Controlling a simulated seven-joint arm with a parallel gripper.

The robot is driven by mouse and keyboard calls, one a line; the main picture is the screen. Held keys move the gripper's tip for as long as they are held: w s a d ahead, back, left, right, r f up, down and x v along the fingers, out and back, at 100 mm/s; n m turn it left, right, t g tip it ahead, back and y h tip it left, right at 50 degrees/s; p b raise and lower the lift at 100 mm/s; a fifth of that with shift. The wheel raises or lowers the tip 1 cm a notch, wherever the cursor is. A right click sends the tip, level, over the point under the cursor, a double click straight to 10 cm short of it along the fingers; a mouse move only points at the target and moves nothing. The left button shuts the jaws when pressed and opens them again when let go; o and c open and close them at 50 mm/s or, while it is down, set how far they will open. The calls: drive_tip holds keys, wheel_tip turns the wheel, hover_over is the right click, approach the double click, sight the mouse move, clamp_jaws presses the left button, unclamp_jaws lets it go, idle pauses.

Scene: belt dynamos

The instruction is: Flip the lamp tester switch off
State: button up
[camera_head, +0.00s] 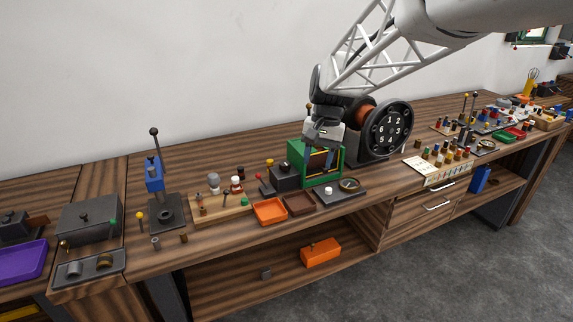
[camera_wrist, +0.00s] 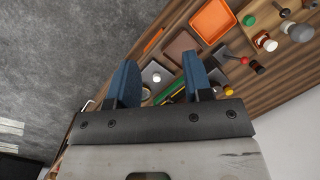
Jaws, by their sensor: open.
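In the wrist view my gripper (camera_wrist: 160,75) is over a dark plate with a white knob (camera_wrist: 157,76). This plate also shows in the head view (camera_head: 327,199), with a round dial (camera_head: 349,184) on it. No label shows which device is the lamp tester, and I cannot tell its switch. A dark box (camera_head: 285,178) with a red-tipped lever (camera_head: 259,177) stands left of the green box.
An orange tray (camera_head: 270,211) and a brown tray (camera_head: 299,203) lie along the bench's front edge. A black number dial (camera_head: 390,129) stands right of my gripper. A blue lever press (camera_head: 154,175) stands farther left. An orange box (camera_head: 320,252) sits on the lower shelf.

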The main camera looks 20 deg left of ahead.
drive_tip(key=w+a+f+g, duration=0.1)
drive_tip(key=a+f, duration=0.2)
drive_tip(key=a, duration=0.5)
drive_tip(key=w+a+f, duration=0.2)
drive_tip(key=a+f, duration=0.1)
drive_tip(key=a, duration=0.4)
drive_tip(key=n+g+h, duration=0.1)
drive_tip(key=g, duration=0.1)
hover_over(226, 195)
drive_tip(key=w, duration=0.3)
wheel_tip(226, 195, down, 7)
drive_tip(key=shift+w+a, duration=0.15)
drive_tip(key=shift+a, duration=0.15)
drive_tip(key=shift+f, duration=0.1)
drive_tip(key=shift+f, duration=0.1)
drive_tip(key=shift+x, duration=3.8)
drive_tip(key=shift+w+d, duration=0.1)
clamp_jaws()
drive_tip(key=shift+w+d+f+g+y, duration=0.15)
drive_tip(key=shift+w+d+g+y, duration=0.1)
drive_tip(key=shift+g+y, duration=0.25)
